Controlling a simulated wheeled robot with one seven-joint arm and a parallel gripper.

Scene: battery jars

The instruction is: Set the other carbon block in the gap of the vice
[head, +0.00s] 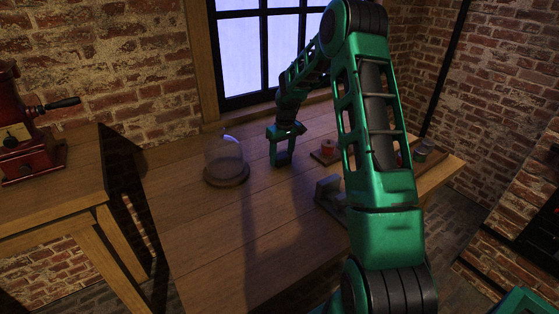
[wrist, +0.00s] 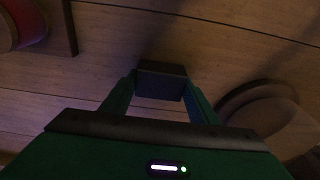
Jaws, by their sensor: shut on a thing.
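My gripper (head: 281,160) is low over the middle of the wooden table. In the wrist view my gripper (wrist: 160,92) is shut on a dark carbon block (wrist: 161,79), held between the fingertips. The block's height over the table is hard to judge. The grey vice (head: 330,190) stands on the table to the right of my gripper and nearer the camera, partly hidden behind my arm. Its gap cannot be made out, nor can any other carbon block.
A glass dome on a round wooden base (head: 227,177) stands left of my gripper; the base shows in the wrist view (wrist: 262,108). A red coil (head: 328,148) on a small board is to the right. Small items lie beyond my arm. The table's near left is clear.

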